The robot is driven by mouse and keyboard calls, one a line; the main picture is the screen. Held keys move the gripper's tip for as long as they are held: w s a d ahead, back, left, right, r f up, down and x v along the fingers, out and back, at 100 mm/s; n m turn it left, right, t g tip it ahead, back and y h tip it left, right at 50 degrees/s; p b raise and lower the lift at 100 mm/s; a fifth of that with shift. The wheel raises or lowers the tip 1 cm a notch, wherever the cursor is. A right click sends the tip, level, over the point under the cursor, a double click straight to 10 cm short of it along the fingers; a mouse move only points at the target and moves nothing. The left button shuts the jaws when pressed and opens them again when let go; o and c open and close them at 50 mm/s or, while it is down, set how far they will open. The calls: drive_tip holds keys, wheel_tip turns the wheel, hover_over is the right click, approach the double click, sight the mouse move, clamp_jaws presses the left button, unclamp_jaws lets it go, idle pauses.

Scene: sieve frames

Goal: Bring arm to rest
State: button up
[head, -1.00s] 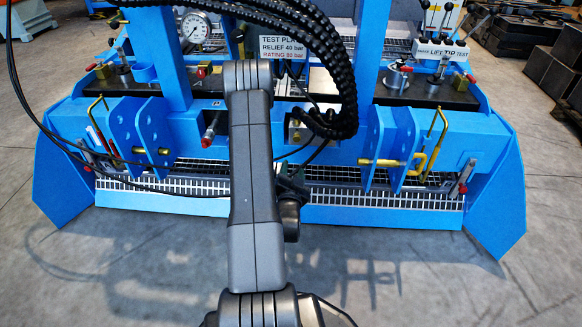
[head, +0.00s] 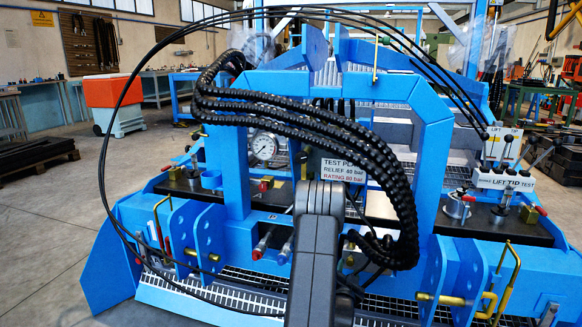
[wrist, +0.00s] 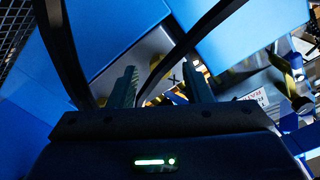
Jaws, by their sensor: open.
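Blue panels of the test rig and black hoses lie close beyond and around the fingers. I cannot tell whether any of them touches. In the head view my grey arm stands in front of the blue test rig (head: 262,100), and my gripper is hidden behind the arm.
Thick black hoses (head: 300,125) loop across the rig's frame close to my arm. A pressure gauge (head: 263,146) and a white test plate (head: 345,168) sit behind it. Lever valves (head: 503,160) stand at right. Open floor (head: 45,225) lies to the left.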

drive_tip(key=shift+x, duration=0.85)
